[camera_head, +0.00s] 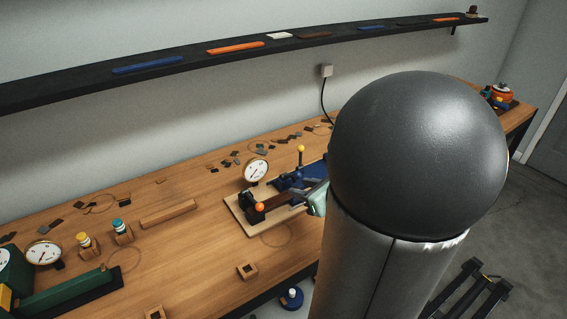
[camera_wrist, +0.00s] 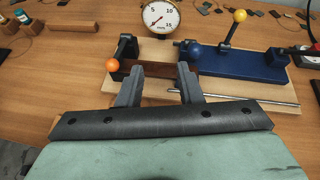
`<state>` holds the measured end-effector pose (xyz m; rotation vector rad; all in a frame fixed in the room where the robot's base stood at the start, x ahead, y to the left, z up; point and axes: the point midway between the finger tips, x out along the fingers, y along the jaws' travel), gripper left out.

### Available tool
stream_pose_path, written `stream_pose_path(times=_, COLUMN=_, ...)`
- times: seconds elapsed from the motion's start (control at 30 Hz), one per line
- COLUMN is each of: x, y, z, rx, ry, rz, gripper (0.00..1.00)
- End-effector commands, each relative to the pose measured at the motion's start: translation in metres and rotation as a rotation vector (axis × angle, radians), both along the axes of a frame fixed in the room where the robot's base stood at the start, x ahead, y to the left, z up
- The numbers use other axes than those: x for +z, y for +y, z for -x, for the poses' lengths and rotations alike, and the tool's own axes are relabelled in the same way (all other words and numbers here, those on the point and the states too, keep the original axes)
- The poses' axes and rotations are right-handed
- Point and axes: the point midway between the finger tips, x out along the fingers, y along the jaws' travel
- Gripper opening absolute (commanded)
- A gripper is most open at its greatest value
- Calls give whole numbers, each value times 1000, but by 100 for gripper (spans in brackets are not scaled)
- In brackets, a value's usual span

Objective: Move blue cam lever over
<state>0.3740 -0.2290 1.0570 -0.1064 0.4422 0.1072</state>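The press fixture sits on a pale wooden board (camera_wrist: 105,88) on the bench. Its blue base (camera_wrist: 240,65) carries an upright dark lever with a yellow knob (camera_wrist: 240,15), and a dark blue ball (camera_wrist: 193,52) sits at the base's left end. The yellow knob also shows in the head view (camera_head: 301,149). A black lever with an orange ball (camera_wrist: 112,65) stands at the board's left end. My gripper (camera_wrist: 160,68) is open and empty, its two dark fingers apart in front of the fixture. In the head view my arm hides the fixture's right part.
A round dial gauge (camera_wrist: 161,15) stands behind the fixture. A thin metal rod (camera_wrist: 240,98) lies along the board's front right. Small wooden blocks with bottles (camera_head: 122,233) stand to the left. The bench front left of the board is mostly clear.

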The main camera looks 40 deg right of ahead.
Motion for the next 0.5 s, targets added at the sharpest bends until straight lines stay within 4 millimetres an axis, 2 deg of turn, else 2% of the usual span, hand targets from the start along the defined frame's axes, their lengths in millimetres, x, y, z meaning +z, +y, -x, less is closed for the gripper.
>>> stream_pose_path(times=0.03, x=1, y=-16, z=4, rx=-69, ry=-13, rz=-32, gripper=33)
stream_pose_path(times=0.17, x=2, y=-36, z=9, rx=-161, ry=-38, rz=-76, gripper=33)
stream_pose_path(times=0.33, x=-5, y=-38, z=-2, rx=-172, ry=-39, rz=-84, gripper=33)
stream_pose_path(times=0.5, x=-15, y=-39, z=-24, rx=-169, ry=-39, rz=-83, gripper=33)
